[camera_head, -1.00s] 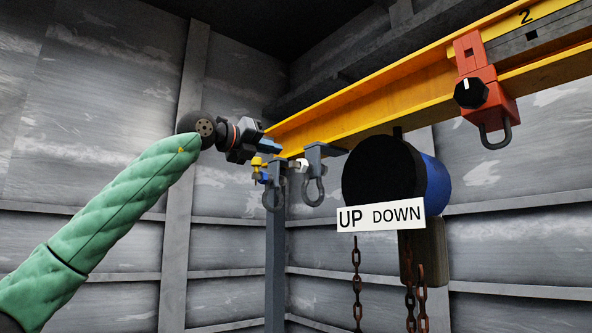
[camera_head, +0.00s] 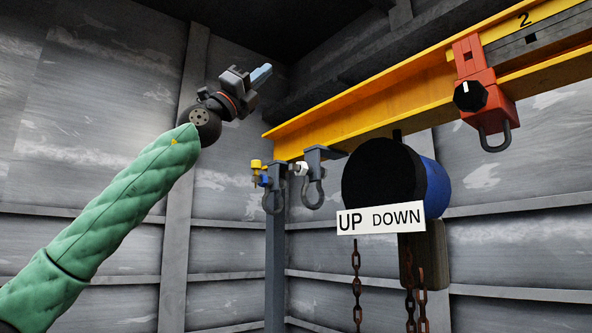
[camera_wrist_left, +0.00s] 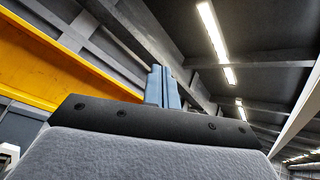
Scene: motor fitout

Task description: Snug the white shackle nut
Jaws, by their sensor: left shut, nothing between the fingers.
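The white shackle nut (camera_head: 301,168) sits at the top of a grey shackle (camera_head: 312,190) that hangs below the yellow beam, in the head view. My left gripper (camera_head: 262,73) is up and to the left of the nut, above the beam's left end and well apart from it. Its blue-grey fingers are together and empty, pointing up and right. In the left wrist view the fingers (camera_wrist_left: 162,87) also show closed, with the roof behind them. The nut cannot be made out for certain in the wrist view. My right gripper is not in view.
A second shackle (camera_head: 272,200) with yellow and blue fittings (camera_head: 256,165) hangs just left of the white nut. The yellow beam (camera_head: 345,122) carries a red trolley stop (camera_head: 478,85). A blue hoist (camera_head: 432,183) with chains and an UP/DOWN sign (camera_head: 381,217) hangs to the right.

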